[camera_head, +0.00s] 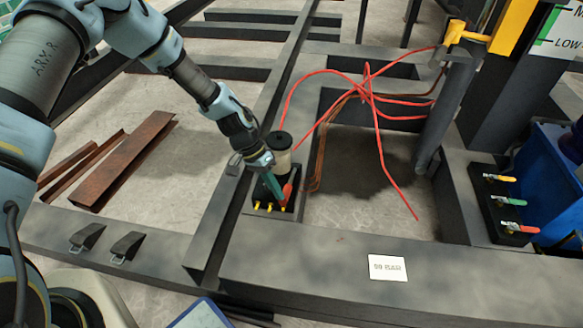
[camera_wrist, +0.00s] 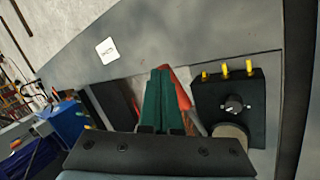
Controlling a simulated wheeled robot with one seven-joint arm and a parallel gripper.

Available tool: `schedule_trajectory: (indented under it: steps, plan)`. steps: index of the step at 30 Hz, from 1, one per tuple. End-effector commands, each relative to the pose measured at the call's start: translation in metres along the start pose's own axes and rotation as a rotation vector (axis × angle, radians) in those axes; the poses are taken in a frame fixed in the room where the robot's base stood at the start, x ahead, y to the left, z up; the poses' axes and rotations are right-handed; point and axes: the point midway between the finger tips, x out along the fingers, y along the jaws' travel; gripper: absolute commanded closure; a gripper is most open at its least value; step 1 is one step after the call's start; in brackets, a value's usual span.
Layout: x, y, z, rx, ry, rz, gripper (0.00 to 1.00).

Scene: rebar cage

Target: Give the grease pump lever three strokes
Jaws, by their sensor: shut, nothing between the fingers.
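The grease pump (camera_head: 280,145) has a pale cylinder with a black cap and stands on a black base on the dark frame. Its red lever (camera_head: 288,192) stands up at the right of the base. My gripper (camera_head: 275,190) is shut and empty, with its green fingers just left of the lever in the head view. In the wrist view the shut fingers (camera_wrist: 162,100) partly cover the red lever (camera_wrist: 181,90). I cannot tell whether they touch it.
Red hoses (camera_head: 375,110) loop behind and right of the pump. A white label (camera_head: 387,267) lies on the front beam. A valve block (camera_head: 505,205) with coloured handles is at the right, by a blue container (camera_head: 545,180). Rusty steel bars (camera_head: 125,160) lie on the floor at the left.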

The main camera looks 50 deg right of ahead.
Motion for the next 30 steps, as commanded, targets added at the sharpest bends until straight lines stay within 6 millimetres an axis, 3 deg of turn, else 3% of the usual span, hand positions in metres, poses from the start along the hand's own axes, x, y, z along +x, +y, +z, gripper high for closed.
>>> schedule_trajectory:
  steps: [30]
  plan:
    - [0.025,-0.009,0.011,0.0,0.0,0.0,1.0]
